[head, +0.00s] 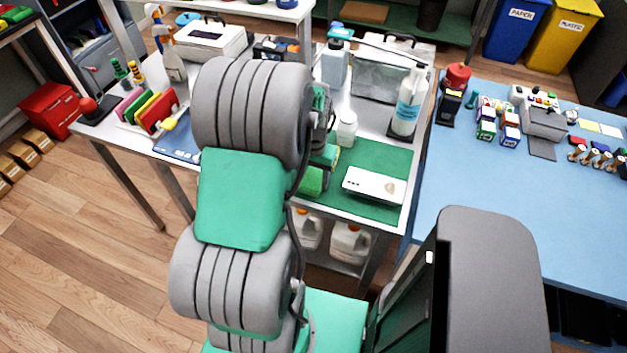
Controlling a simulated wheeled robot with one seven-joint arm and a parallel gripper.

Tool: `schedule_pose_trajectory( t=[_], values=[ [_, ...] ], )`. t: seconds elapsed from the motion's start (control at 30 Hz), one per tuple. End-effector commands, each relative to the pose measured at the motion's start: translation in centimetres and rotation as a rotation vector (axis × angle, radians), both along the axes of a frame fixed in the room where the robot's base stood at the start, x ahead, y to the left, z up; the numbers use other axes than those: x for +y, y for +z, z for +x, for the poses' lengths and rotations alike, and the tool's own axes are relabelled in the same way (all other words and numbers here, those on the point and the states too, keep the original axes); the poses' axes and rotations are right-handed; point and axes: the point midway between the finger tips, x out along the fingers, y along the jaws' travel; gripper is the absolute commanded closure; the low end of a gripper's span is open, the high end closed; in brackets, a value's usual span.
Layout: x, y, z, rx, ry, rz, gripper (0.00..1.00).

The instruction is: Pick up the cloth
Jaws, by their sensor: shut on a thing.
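My arm covers the middle of the head view and hides much of my gripper (324,142), which is low over the white bench beside the green mat. A bright green piece (312,181), apparently the cloth, shows just below it at the mat's left edge. My gripper is shut on it, though the contact is mostly hidden behind my arm. I cannot tell whether the piece touches the bench.
A rack of coloured pieces (155,115) is at left. A blue table (580,220) adjoins at right.

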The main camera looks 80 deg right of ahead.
Motion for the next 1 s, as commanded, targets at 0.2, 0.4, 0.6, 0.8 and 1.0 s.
schedule_pose_trajectory(
  t=[0.2,0.4,0.6,0.8,1.0],
  values=[
    [0.0,0.0,0.0,0.0,0.0,0.0,0.86],
    [0.0,0.0,0.0,0.0,0.0,0.0,0.86],
    [-0.1,1.3,0.0,-0.001,0.0,-0.004,0.86],
    [0.5,5.0,1.6,-0.001,0.005,-0.007,0.86],
    [2.9,9.7,6.5,-0.001,0.009,-0.004,0.86]
  ],
)
